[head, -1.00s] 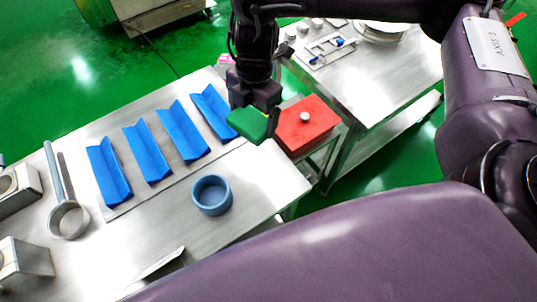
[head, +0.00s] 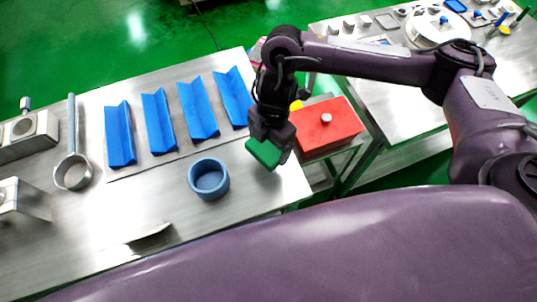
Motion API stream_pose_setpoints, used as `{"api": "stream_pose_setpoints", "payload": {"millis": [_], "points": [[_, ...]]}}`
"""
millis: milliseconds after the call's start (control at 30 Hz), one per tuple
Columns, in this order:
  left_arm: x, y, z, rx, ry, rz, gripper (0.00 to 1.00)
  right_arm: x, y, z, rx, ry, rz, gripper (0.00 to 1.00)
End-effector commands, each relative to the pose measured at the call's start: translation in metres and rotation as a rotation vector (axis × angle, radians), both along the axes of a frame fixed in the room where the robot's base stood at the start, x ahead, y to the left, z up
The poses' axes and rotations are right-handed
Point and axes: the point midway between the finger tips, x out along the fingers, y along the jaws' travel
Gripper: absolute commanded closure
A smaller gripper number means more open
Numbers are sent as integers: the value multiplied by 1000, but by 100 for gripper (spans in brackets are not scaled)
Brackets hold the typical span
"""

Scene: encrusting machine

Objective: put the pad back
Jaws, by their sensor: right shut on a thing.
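A green pad (head: 264,153) is held by my right gripper (head: 268,140), which is shut on it. The gripper points down, above the right end of the steel table (head: 130,225). The pad is to the right of a blue round bowl (head: 209,179) and to the left of a red box (head: 329,125) with a pale knob on top. The gripper hides part of the red box's left side, and a bit of yellow shows behind it. My left gripper is not in view.
Several blue V-shaped trays (head: 160,122) stand in a row on the table. A long-handled ladle (head: 73,170) and metal machine parts (head: 24,133) lie at the left. A second steel table (head: 385,105) with small parts stands at the right, across a gap.

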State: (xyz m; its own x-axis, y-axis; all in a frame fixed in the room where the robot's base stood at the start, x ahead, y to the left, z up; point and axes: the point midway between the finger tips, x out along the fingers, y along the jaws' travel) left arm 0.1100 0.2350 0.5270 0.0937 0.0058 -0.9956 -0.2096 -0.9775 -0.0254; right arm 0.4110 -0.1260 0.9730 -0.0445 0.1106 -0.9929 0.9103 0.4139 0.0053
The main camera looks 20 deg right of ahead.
Motion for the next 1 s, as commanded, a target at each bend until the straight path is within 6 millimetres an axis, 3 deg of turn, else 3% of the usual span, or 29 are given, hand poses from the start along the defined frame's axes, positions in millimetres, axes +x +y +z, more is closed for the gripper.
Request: {"api": "stream_pose_setpoints", "payload": {"millis": [33,167,500,933,967,1000], "points": [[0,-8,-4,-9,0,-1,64,-1,0,-11,1,4,-3,28],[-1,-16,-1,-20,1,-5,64,0,0,-21,0,0,0,28],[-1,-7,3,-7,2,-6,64,0,0,-62,-2,2,-1,28],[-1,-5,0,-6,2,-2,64,0,0,-71,0,-1,0,28],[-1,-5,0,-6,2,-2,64,0,0,-71,0,-1,0,9],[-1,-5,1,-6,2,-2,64,0,0,-70,0,-1,0,4]]}}
